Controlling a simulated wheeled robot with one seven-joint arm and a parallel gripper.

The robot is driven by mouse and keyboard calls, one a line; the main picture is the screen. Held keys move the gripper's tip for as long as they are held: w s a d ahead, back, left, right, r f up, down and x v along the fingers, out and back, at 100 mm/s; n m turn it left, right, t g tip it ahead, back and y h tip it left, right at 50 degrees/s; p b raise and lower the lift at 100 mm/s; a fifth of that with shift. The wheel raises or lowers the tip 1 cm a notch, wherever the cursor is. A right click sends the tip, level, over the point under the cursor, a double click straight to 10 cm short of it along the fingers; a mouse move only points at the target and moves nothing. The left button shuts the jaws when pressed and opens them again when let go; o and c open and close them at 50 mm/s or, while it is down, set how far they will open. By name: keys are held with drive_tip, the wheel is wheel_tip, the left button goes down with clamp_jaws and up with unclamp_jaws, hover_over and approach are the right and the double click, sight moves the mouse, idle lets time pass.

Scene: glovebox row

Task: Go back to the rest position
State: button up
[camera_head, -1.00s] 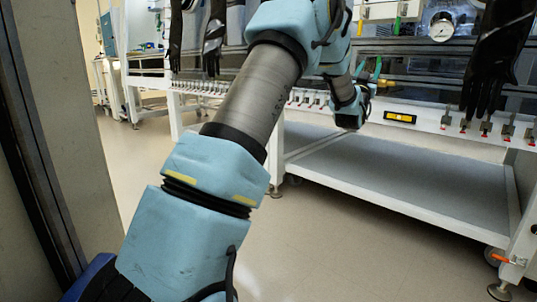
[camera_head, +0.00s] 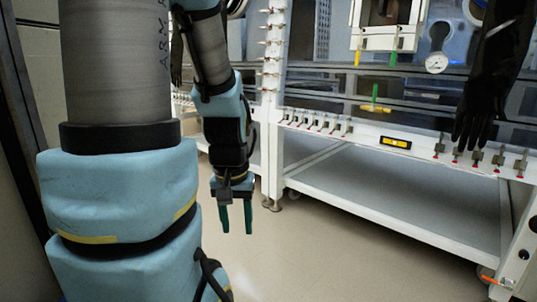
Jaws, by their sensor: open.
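My gripper (camera_head: 236,222) hangs fingers-down left of the middle in the head view, at the end of my blue and grey arm. Its two dark green fingers are parallel with a gap between them, and nothing is held. Behind and beside it are the open floor and the leg of the glovebox bench. My upper arm fills the left part of the view and hides what lies behind it.
A white glovebox bench (camera_head: 400,214) with an empty lower shelf stands at the right. Black gloves (camera_head: 488,95), a round gauge (camera_head: 436,63) and a green-and-yellow item (camera_head: 375,104) are above it. A grey wall or post is close at the left. Floor (camera_head: 300,258) is clear in front.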

wheel_tip(320, 180, up, 37)
drive_tip(key=p, duration=3.5)
drive_tip(key=shift+w, duration=0.3)
